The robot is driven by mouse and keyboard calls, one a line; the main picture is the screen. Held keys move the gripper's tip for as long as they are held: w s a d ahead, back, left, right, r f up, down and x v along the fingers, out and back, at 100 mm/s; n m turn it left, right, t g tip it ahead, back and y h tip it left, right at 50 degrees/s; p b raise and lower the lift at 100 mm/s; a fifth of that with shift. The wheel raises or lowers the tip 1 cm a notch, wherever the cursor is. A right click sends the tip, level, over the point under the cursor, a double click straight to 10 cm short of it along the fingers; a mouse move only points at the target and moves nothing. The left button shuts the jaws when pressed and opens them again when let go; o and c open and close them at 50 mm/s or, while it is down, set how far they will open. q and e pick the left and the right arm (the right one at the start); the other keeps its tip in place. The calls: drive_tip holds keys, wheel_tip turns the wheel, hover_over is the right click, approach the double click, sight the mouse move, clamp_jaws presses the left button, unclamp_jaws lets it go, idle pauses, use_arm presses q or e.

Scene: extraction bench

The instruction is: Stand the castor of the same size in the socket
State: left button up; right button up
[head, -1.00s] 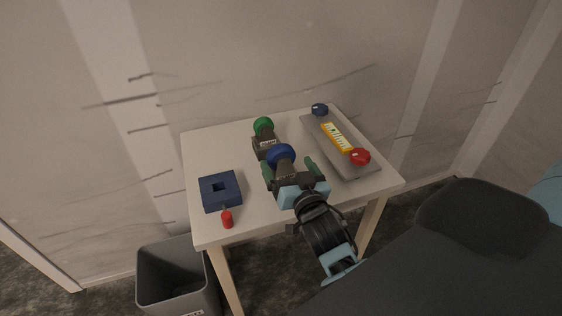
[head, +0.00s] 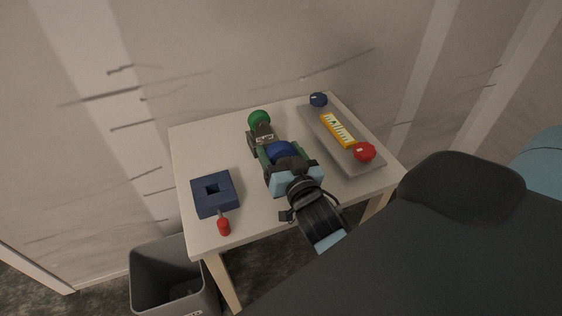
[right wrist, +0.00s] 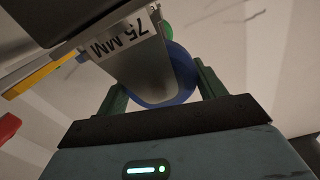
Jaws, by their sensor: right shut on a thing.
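The blue socket block (head: 228,199) with a square hole lies at the table's left front. A castor with a blue wheel (head: 283,151) is between the fingers of my right gripper (head: 284,156), which is shut on it. In the right wrist view the blue wheel (right wrist: 183,78) sits between the green fingers, next to a grey metal body (right wrist: 138,65) labelled "75 MM", upside down. A castor with a green wheel (head: 259,119) lies just beyond; its label is too small to read in the head view. My left gripper is not in view.
A grey tray (head: 352,164) at right holds a yellow marked strip (head: 338,131). A red knob-like thing (head: 364,152) and a dark blue one (head: 318,99) are by it. A small red-handled thing (head: 223,227) lies before the socket. A grey bin (head: 150,275) stands below left.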

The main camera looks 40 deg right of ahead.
drive_tip(key=c, duration=0.5)
drive_tip(key=shift+r, duration=0.1)
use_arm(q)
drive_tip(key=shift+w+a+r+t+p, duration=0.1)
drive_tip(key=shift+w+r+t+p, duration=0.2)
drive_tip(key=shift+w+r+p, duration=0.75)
use_arm(e)
wheel_tip(320, 180, up, 10)
drive_tip(key=shift+f, duration=0.1)
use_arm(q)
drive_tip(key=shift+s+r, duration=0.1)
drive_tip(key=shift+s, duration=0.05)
use_arm(e)
drive_tip(key=shift+w, duration=0.15)
